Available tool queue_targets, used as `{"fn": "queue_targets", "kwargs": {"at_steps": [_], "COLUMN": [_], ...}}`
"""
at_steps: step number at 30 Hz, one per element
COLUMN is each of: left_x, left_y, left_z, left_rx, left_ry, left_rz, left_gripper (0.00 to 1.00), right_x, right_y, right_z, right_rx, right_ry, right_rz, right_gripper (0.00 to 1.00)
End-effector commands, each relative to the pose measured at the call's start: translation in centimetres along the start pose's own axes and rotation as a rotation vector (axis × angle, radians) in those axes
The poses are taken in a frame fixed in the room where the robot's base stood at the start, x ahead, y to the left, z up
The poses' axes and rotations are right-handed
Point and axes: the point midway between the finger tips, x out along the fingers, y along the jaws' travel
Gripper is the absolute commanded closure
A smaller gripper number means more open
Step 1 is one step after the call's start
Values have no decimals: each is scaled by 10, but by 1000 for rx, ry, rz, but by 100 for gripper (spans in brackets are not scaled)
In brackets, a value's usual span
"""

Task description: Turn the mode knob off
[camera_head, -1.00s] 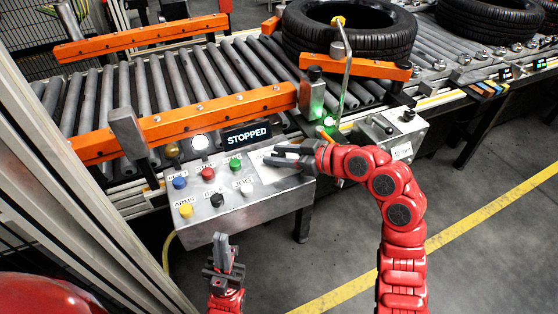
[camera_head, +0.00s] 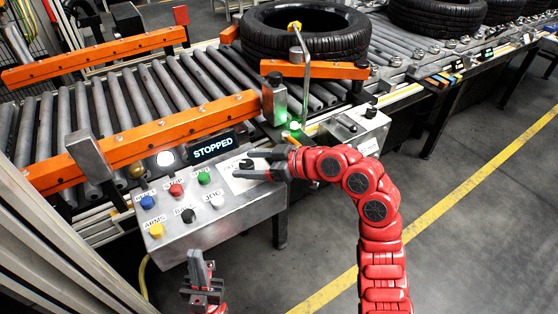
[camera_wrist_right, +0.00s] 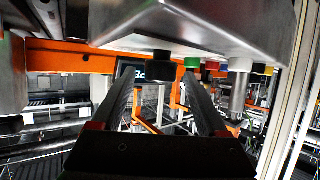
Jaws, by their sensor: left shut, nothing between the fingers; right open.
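The mode knob (camera_head: 246,163) is a small black knob on a white plate at the upper right of the grey control box (camera_head: 221,221). My right gripper (camera_head: 252,164) is open, with its fingers pointing left, one on each side of the knob in the head view. In the right wrist view, a black knob (camera_wrist_right: 162,56) shows ahead between the open fingers (camera_wrist_right: 162,78). I cannot tell whether the fingers touch it. My left gripper (camera_head: 201,270) is shut and empty, below the front of the box. The knob's pointer direction is too small to read.
Coloured buttons, including red (camera_head: 176,190), green (camera_head: 204,178) and yellow (camera_head: 156,230), sit left of the knob. A display (camera_head: 213,146) reads STOPPED. Behind are the roller conveyor (camera_head: 150,95) and a tyre (camera_head: 303,34). A second control box (camera_head: 352,130) stands to the right.

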Motion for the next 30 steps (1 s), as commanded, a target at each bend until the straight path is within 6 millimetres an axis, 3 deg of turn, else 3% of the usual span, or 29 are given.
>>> {"fn": "queue_targets", "kwargs": {"at_steps": [12, 18, 24, 30], "left_x": [-8, -10, -10, -10], "left_y": [0, 0, 0, 0], "left_z": [1, 2, 2, 2], "left_rx": [0, 0, 0, 0], "left_ry": [0, 0, 0, 0], "left_rz": [0, 0, 0, 0], "left_gripper": [100, 100, 100, 100], "right_x": [-105, -143, -160, -162], "right_y": [2, 1, 0, -1], "right_z": [0, 0, -1, 0], "right_rx": [-3, -2, -3, -3], "right_ry": [4, 3, 4, 2], "right_rz": [8, 5, 2, 1], "right_gripper": [24, 24, 24, 24]}}
